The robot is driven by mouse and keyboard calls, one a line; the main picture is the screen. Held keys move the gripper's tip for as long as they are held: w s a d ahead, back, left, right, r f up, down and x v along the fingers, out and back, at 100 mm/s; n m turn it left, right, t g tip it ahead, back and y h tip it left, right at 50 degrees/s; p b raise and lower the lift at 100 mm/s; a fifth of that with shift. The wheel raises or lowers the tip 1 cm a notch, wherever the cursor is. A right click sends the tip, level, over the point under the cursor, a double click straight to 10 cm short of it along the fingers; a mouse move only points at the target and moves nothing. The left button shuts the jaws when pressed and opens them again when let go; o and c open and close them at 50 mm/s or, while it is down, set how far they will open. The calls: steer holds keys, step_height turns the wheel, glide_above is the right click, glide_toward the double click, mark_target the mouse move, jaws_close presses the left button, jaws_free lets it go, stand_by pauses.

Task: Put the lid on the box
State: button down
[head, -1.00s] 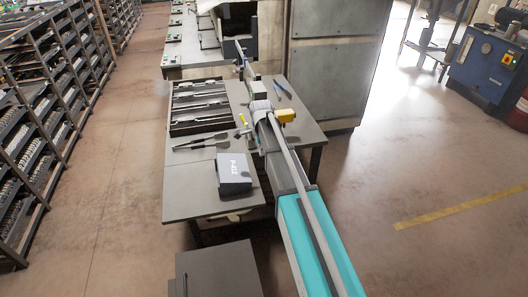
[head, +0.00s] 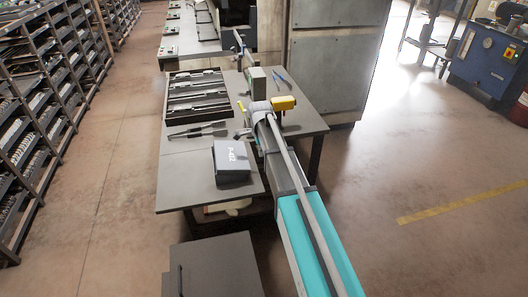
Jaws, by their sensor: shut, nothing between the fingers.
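A grey-blue box (head: 229,163) marked with a white "P-" number lies on the near part of the table, its dark front side facing me. I cannot tell whether its flat labelled top is the lid. I make out no separate lid elsewhere. My gripper (head: 243,134) is small and dark in the head view. It hangs below my wrist, just past the far right corner of the box. It looks shut and empty, apart from the box as far as I can tell.
The table (head: 182,181) is clear left of the box. Flat tools (head: 198,131) lie beyond it, then a dark compartment tray (head: 197,97). A grey block-like fixture (head: 256,78) and blue-handled pliers (head: 280,82) are at the far right. A grey cabinet (head: 214,268) stands in front.

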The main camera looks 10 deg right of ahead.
mark_target(246, 155)
steer(key=shift+a+f, duration=0.2)
steer(key=shift+a, duration=0.35)
steer(key=shift+a+f, duration=0.2)
steer(key=shift+a, duration=1.25)
steer(key=shift+a, duration=0.9)
steer(key=shift+d, duration=0.2)
